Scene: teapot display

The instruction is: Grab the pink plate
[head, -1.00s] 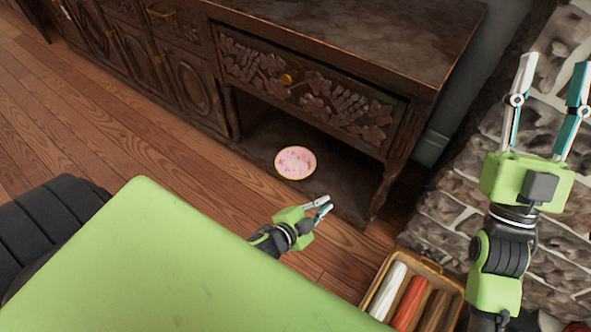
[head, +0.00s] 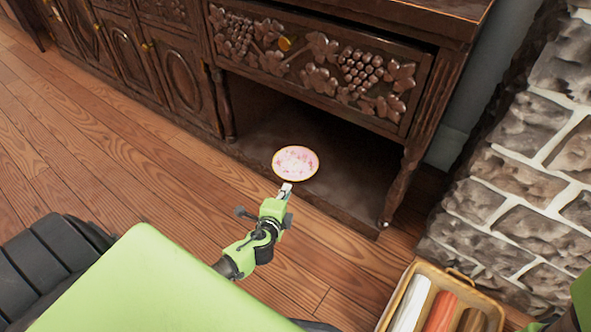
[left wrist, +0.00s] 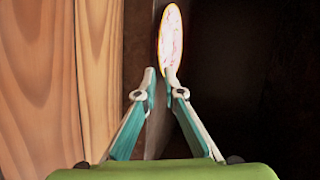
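The pink plate (head: 296,163), round with a thin yellow rim, lies on the low open shelf of the dark wooden cabinet, near its front edge. In the left wrist view the plate (left wrist: 171,38) shows as a narrow oval just beyond the fingertips. My left gripper (head: 286,188) is at the plate's near rim in the head view. In the left wrist view its fingers (left wrist: 160,74) are partly open, with a narrow gap between the tips. The right fingertip overlaps the plate's lower end; I cannot tell whether they touch. Only a green piece of my right arm shows at the right edge.
The cabinet's carved drawer (head: 310,62) overhangs the shelf (head: 335,195), and a turned leg stands at its right. A stone wall (head: 520,180) is at the right. A basket of rolled items (head: 440,305) stands on the floor. Wooden floor at the left is clear.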

